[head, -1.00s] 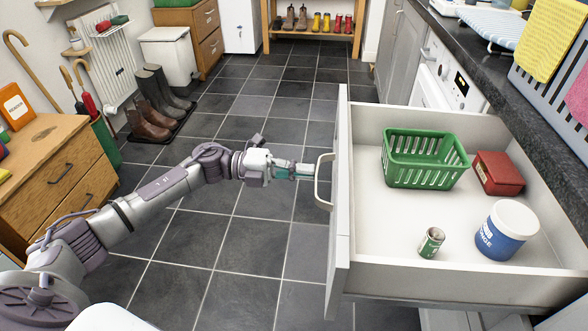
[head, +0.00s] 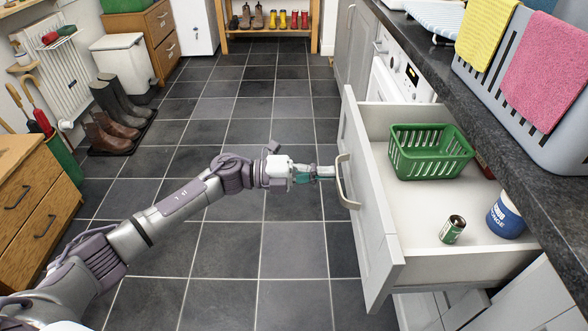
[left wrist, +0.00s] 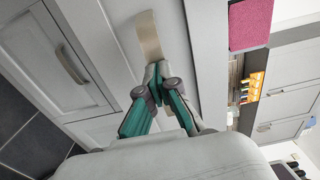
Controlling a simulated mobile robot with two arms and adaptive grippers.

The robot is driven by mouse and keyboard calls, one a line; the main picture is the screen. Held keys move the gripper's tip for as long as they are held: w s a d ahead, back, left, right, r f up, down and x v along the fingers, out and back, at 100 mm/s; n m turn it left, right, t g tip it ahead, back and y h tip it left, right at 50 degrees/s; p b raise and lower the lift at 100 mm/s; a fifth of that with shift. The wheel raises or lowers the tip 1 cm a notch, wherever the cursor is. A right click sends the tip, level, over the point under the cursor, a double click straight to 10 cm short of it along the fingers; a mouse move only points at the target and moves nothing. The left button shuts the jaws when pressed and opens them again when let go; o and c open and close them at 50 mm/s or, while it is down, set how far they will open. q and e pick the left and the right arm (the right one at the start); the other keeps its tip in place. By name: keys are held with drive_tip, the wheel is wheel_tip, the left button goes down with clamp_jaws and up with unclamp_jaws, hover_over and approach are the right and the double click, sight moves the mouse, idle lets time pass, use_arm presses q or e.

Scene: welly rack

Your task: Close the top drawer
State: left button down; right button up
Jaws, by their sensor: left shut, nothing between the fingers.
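The top drawer (head: 372,205) is pulled out from under the dark worktop on the right, its light grey front facing left. Its curved handle (head: 346,182) is on that front. My left gripper (head: 328,172) is shut and empty, with its fingertips at the handle; I cannot tell whether they touch it. The left wrist view shows the closed green-and-grey fingers (left wrist: 158,72) pointing at the handle (left wrist: 149,36) and the drawer front. The drawer holds a green basket (head: 430,152), a small green can (head: 453,229) and a blue-and-white tub (head: 505,217). My right gripper is not in view.
The dark worktop (head: 455,75) overhangs the drawer, with a grey basket (head: 530,100) and yellow and pink cloths on it. Boots stand on a mat (head: 125,138) at the left. A wooden cabinet (head: 40,190) stands at the near left. The tiled floor between is clear.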

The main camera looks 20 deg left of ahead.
use_arm(q)
drive_tip(key=x, duration=1.2)
drive_tip(key=shift+d, duration=0.15)
drive_tip(key=b+x, duration=0.2)
drive_tip(key=x, duration=0.8)
drive_tip(key=shift+w+d+f, duration=0.1)
drive_tip(key=shift+d+f, duration=0.05)
drive_tip(key=shift+d, duration=0.35)
drive_tip(key=shift+r, duration=0.2)
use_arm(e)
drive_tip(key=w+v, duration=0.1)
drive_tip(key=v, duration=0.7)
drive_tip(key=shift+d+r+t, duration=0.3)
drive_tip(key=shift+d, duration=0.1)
use_arm(q)
drive_tip(key=shift+r, duration=0.1)
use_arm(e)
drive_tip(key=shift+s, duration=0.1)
